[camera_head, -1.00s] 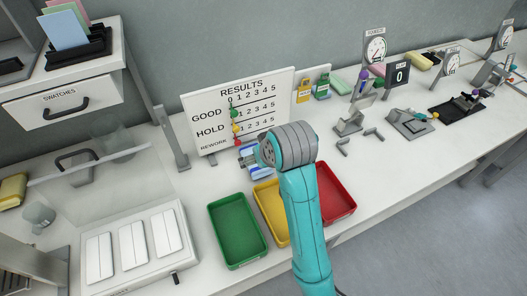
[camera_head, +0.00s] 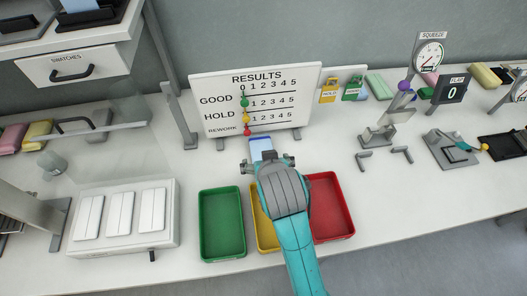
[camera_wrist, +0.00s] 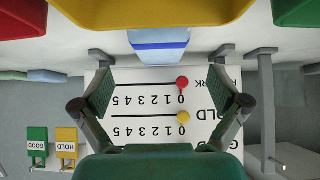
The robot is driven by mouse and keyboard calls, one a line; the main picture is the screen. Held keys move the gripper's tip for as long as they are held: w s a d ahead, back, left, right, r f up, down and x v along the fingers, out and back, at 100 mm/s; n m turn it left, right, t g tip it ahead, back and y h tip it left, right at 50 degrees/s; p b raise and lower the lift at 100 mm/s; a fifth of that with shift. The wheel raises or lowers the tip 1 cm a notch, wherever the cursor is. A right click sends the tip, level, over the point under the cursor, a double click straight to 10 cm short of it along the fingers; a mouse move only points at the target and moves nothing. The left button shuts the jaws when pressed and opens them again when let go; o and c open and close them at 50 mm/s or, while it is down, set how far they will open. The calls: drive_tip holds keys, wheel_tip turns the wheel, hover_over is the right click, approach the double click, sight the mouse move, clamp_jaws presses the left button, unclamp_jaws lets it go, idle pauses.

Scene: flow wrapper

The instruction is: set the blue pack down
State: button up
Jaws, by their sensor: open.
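The blue pack (camera_head: 261,145), pale blue with a darker blue band, appears to rest on the white bench in front of the results board. Its near end is hidden behind my gripper (camera_head: 268,162). In the wrist view the blue pack (camera_wrist: 158,42) shows at the top centre, beyond the line between the fingertips. My gripper (camera_wrist: 161,82) is open, its two fingers wide apart with nothing held between them.
The results board (camera_head: 258,105) stands just behind the pack. Green (camera_head: 222,225), yellow (camera_head: 263,235) and red (camera_head: 331,207) trays lie on the near side. Hold (camera_head: 328,90) and good (camera_head: 353,88) tags stand to the right. Bench between board and metal fixture (camera_head: 378,135) is clear.

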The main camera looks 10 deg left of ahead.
drive_tip(key=shift+x, duration=2.95)
drive_tip(key=shift+r, duration=0.1)
drive_tip(key=c, duration=1.4)
drive_tip(key=shift+r, duration=0.1)
